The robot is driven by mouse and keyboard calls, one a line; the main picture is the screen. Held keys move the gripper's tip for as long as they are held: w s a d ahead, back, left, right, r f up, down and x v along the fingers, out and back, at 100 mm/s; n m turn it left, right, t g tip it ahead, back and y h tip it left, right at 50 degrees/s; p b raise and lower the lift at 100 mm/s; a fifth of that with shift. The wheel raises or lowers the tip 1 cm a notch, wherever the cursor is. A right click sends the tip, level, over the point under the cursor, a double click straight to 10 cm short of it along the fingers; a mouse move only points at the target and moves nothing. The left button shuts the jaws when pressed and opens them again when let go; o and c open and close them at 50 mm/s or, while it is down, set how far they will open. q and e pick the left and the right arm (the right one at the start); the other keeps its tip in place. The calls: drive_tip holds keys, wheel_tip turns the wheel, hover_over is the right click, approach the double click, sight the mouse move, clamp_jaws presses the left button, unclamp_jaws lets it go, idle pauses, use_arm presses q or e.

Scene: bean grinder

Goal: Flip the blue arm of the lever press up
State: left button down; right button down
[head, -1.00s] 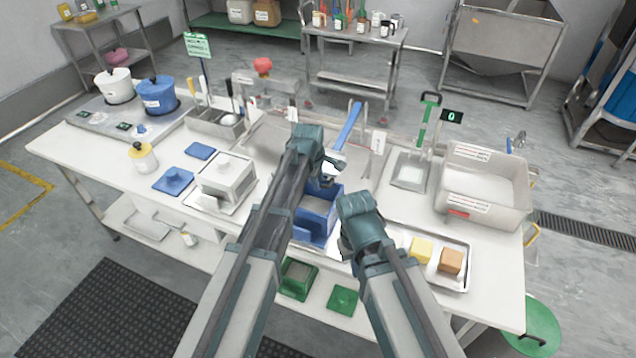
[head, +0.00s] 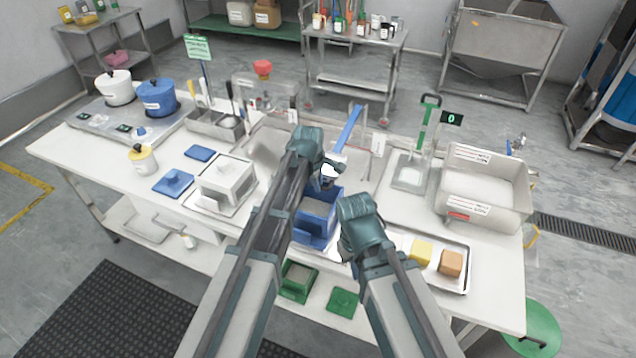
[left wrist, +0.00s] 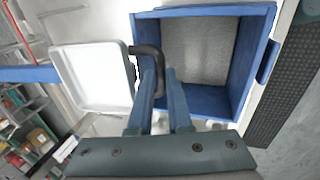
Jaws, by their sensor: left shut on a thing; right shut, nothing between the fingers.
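The blue arm (head: 348,128) of the lever press slants up and away behind my left gripper in the head view. In the left wrist view the blue arm (left wrist: 30,74) runs in from the left to a white square plate (left wrist: 95,78). A black bent handle (left wrist: 148,52) sits at the plate's edge. My left gripper (left wrist: 160,80) is shut on this handle, beside the open blue box (left wrist: 205,60). The blue box also shows in the head view (head: 312,228). My right gripper (head: 345,255) is shut and empty, right of the blue box.
A white lidded box (head: 228,182) stands left of the blue box. A tray (head: 462,282) with yellow and brown blocks lies to the right.

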use_arm(q)
drive_tip(key=shift+r, duration=0.1)
idle(0.7)
drive_tip(key=w+d+r+g+p, duration=0.1)
drive_tip(key=w+r+p, duration=0.2)
drive_tip(key=r+p, duration=0.9)
drive_tip(key=w+d+r+g+p, duration=0.1)
drive_tip(key=w+r+p, duration=0.1)
drive_tip(key=r+p, duration=1)
drive_tip(key=shift+w+r+y+p, duration=0.2)
drive_tip(key=shift+w+y+p, duration=0.2)
drive_tip(key=shift+p, duration=0.2)
drive_tip(key=c, duration=1.2)
unclamp_jaws()
drive_tip(key=shift+w, duration=0.1)
drive_tip(key=shift+o, duration=0.4)
drive_tip(key=shift+w+f+g, duration=0.1)
drive_tip(key=shift+f+g, duration=0.05)
drive_tip(key=shift+g, duration=0.15)
